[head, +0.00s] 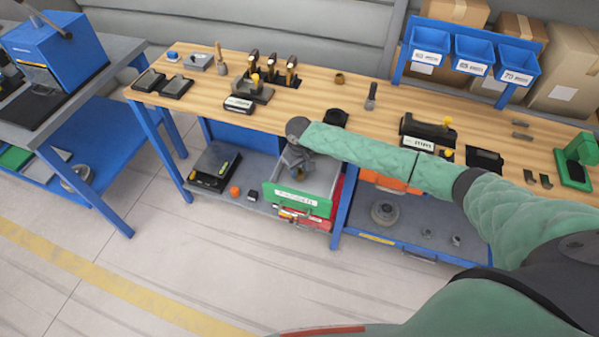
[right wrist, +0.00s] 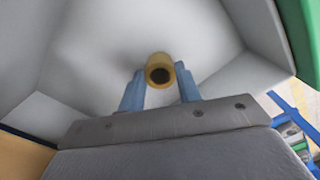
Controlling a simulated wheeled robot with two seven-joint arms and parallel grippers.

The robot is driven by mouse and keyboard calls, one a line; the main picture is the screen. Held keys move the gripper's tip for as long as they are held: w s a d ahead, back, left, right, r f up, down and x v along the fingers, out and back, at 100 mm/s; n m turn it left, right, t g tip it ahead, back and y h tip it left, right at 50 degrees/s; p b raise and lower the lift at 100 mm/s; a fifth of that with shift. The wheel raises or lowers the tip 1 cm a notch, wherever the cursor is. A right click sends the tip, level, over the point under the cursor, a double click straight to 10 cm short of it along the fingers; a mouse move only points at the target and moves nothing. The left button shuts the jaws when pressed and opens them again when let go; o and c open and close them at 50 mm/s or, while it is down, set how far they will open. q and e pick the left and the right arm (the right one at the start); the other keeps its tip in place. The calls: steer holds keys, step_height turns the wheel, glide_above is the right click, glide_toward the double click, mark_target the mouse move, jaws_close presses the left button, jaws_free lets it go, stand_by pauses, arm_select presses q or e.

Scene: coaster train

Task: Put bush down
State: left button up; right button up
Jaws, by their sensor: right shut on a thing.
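The bush (right wrist: 159,70) is a small yellow-brown ring with a dark bore, seen end-on in the right wrist view. My right gripper (right wrist: 160,88) is shut on it, with one blue-grey finger on each side. Around them in that view are the pale inner walls of a drawer. In the head view my right gripper (head: 296,160) points down into the open drawer with the green front (head: 297,199), below the bench top. My left gripper is not in view.
The wooden bench top (head: 310,115) above holds a brass-coloured bush (head: 339,78), tools and black fixtures. A red drawer (head: 303,218) lies under the green one. The lower shelf carries a black scale (head: 215,165) and an orange part (head: 235,191). The floor in front is clear.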

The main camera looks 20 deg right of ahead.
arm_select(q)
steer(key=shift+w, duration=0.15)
arm_select(e)
steer(key=shift+f, duration=0.1)
steer(key=o, duration=1.1)
steer(key=shift+c, duration=0.2)
steer(key=shift+r, duration=0.35)
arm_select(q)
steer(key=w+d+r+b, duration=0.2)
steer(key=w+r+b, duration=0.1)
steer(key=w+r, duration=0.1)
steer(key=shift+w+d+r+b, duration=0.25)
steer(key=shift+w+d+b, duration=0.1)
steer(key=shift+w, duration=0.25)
arm_select(e)
step_height(320, 180, up, 12)
steer(key=shift+f, duration=0.25)
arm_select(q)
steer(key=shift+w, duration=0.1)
